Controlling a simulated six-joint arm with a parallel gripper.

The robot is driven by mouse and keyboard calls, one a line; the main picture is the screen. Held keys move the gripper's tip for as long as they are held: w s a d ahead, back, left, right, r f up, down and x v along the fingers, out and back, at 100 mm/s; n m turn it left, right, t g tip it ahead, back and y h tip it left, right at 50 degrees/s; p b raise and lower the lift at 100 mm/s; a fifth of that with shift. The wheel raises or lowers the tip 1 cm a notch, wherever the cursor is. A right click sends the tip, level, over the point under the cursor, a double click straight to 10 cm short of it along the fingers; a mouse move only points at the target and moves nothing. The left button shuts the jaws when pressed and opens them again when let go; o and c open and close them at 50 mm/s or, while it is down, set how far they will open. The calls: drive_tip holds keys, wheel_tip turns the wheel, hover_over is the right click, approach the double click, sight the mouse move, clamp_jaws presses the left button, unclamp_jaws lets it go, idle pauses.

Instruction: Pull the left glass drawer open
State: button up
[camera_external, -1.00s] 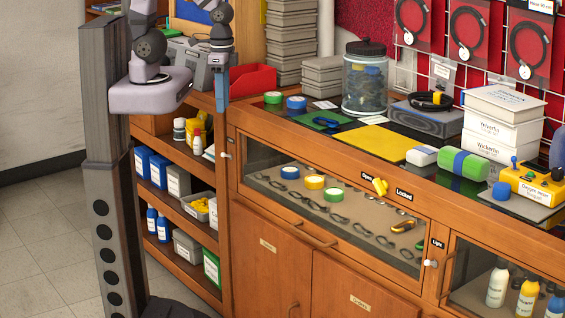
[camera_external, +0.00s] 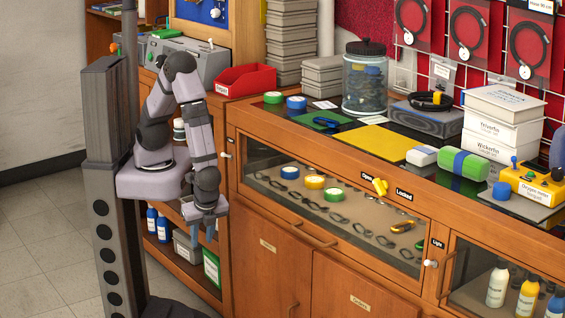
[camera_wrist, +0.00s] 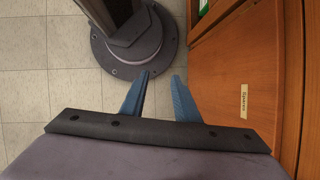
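The left glass drawer (camera_external: 322,213) is in the wooden cabinet front in the external view and looks shut. Tape rolls and several dark cable-like items show behind its glass. A wooden bar handle (camera_external: 310,235) sits along its lower edge. A yellow key-like knob (camera_external: 380,186) is above it, between the "Open" and "Locked" labels. My gripper (camera_external: 204,232) hangs fingers down in front of the side shelves, left of the drawer and apart from it. In the wrist view my gripper (camera_wrist: 160,76) has its two blue fingers parted, with nothing between them. The wrist view does not show the drawer.
Cabinet doors (camera_external: 271,262) are below the drawer; one also fills the right of the wrist view (camera_wrist: 235,75). Another glass front (camera_external: 470,285) is to the right. Jar (camera_external: 366,80), boxes (camera_external: 500,115) and tape rolls stand on the counter. The tiled floor (camera_external: 45,240) is clear.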

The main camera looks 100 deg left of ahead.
wheel_tip(320, 180, down, 10)
drive_tip(key=w+d+r+m+t+y+b, duration=0.1)
drive_tip(key=w+d+m+t+y+b, duration=0.15)
drive_tip(key=b, duration=0.25)
drive_tip(key=n+t+y, duration=0.3)
drive_tip(key=t+y, duration=0.1)
drive_tip(key=t, duration=0.7)
approach(307, 236)
drive_tip(key=f+x, duration=0.1)
drive_tip(key=x, duration=0.2)
drive_tip(key=shift+s+a+r+n+b, duration=0.1)
drive_tip(key=shift+a+r+n+b, duration=0.15)
drive_tip(key=shift+n, duration=0.3)
drive_tip(key=shift+b+x, duration=0.4)
drive_tip(key=shift+x, duration=3.25)
